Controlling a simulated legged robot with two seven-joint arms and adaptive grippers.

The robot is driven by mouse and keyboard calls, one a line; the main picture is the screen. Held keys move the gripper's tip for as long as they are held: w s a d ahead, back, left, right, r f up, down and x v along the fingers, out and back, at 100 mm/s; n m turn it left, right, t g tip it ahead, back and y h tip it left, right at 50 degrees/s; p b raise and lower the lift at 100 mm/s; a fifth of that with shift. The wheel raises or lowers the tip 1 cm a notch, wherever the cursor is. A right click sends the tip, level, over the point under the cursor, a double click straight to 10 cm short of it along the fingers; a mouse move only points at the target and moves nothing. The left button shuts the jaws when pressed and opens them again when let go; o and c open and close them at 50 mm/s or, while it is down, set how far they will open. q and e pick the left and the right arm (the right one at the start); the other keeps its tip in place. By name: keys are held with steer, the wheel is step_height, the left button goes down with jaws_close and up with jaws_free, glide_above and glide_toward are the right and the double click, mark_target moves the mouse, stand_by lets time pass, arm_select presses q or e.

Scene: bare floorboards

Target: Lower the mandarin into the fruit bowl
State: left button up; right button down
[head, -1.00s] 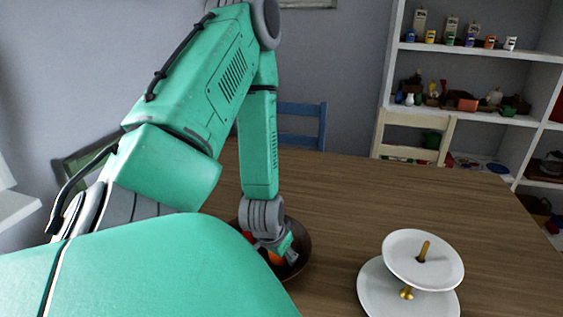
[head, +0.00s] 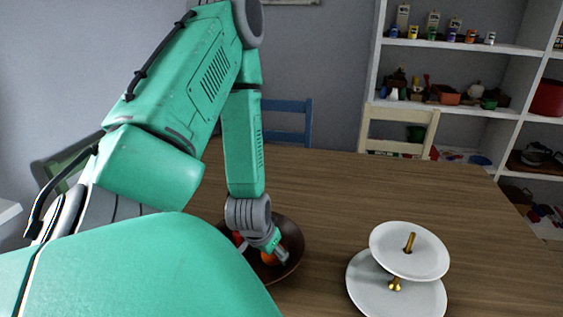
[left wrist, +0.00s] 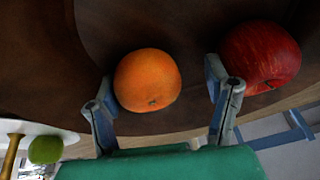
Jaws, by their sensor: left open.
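The mandarin (left wrist: 148,80) is a round orange fruit; it lies in the dark brown fruit bowl (head: 291,232) and also shows in the head view (head: 268,259), partly covered by my gripper. My left gripper (left wrist: 164,92) is open, with its fingers on either side of the mandarin. The left finger looks very near or touching the fruit; the right finger stands apart from it. In the head view my left gripper (head: 277,250) reaches down into the bowl. A red apple (left wrist: 262,55) lies in the bowl beside the right finger. My right gripper is not in view.
A two-tier white stand (head: 408,251) with a gold rod stands right of the bowl on the wooden table (head: 340,190). A green fruit (left wrist: 45,150) shows by the stand in the wrist view. The table's middle is clear.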

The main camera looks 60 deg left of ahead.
arm_select(q)
steer(key=shift+r, duration=0.1)
step_height(320, 180, up, 10)
steer(key=p, duration=0.7)
steer(key=shift+p, duration=0.35)
steer(key=w+d+r+p, duration=0.4)
steer(key=w+d+r, duration=0.2)
steer(key=w, duration=0.3)
steer(key=w+d+r+p, duration=0.4)
steer(key=w+d+r, duration=0.1)
steer(key=w+d, duration=0.3)
steer(key=shift+w+r, duration=0.35)
steer(key=shift+s+d, duration=0.1)
